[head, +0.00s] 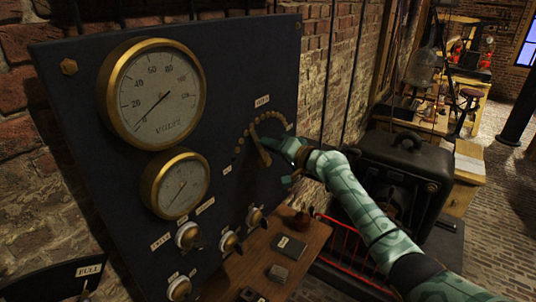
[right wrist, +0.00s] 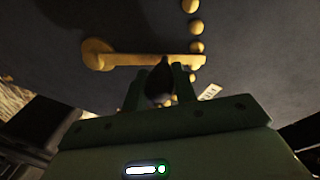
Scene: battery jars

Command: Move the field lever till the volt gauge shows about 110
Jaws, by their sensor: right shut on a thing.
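The volt gauge (head: 152,93) is the large brass-rimmed dial at the upper left of the dark panel. Its needle points down-left, near the low end of the scale, below 20. The brass field lever (head: 261,150) is on the panel's right part, beside an arc of brass studs. In the right wrist view the lever (right wrist: 135,61) runs from a round pivot at left towards the studs. My right gripper (right wrist: 160,88) is shut on the lever's dark knob (right wrist: 158,90), with a finger on either side. My left gripper is not in view.
A smaller brass gauge (head: 176,185) sits below the volt gauge, with several knobs (head: 188,236) under it. A wooden shelf (head: 262,258) with small blocks juts out below. A dark cabinet (head: 412,150) stands behind my right arm. Brick floor is open at right.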

